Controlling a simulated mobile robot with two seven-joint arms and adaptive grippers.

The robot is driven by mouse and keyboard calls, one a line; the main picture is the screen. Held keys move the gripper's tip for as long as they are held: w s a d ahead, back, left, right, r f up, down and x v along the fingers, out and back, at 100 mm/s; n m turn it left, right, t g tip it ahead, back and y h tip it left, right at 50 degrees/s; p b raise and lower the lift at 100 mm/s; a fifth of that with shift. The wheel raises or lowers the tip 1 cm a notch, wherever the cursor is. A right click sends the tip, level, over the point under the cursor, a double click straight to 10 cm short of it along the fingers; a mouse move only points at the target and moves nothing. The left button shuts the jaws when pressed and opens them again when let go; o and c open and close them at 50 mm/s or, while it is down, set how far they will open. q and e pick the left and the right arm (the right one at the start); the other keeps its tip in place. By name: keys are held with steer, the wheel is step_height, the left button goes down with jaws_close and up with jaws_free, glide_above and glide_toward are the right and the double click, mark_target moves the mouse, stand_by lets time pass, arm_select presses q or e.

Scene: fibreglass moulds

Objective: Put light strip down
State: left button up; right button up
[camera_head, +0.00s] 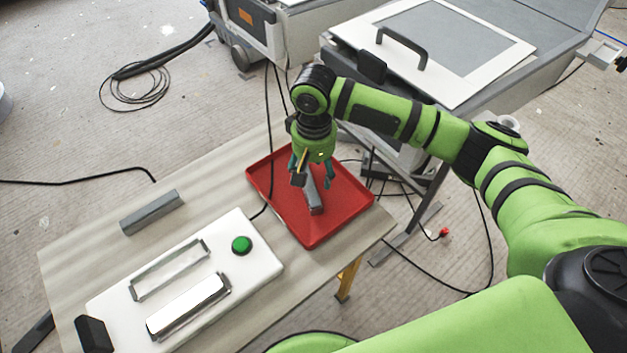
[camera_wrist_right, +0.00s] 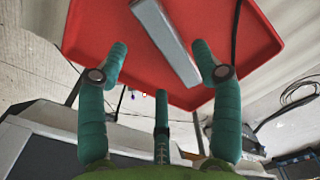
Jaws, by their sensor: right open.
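A grey light strip (camera_head: 313,197) lies in the red tray (camera_head: 350,208) on the table. My right gripper (camera_head: 313,184) points down over the tray, partly covering the strip in the head view. Its green fingers (camera_wrist_right: 160,62) are spread apart, with the strip beyond and between their tips; nothing is clamped. My left gripper is not in view.
A white fixture (camera_head: 262,262) with a green button (camera_head: 241,245), an empty frame (camera_head: 168,270) and a bright white strip (camera_head: 187,305) stands on the table. Another grey bar (camera_head: 151,212) lies behind it. A grey machine (camera_head: 470,85) stands behind the table; cables cross the floor.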

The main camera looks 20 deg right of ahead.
mark_target(313, 188)
step_height(313, 188, up, 6)
stand_by(1.7)
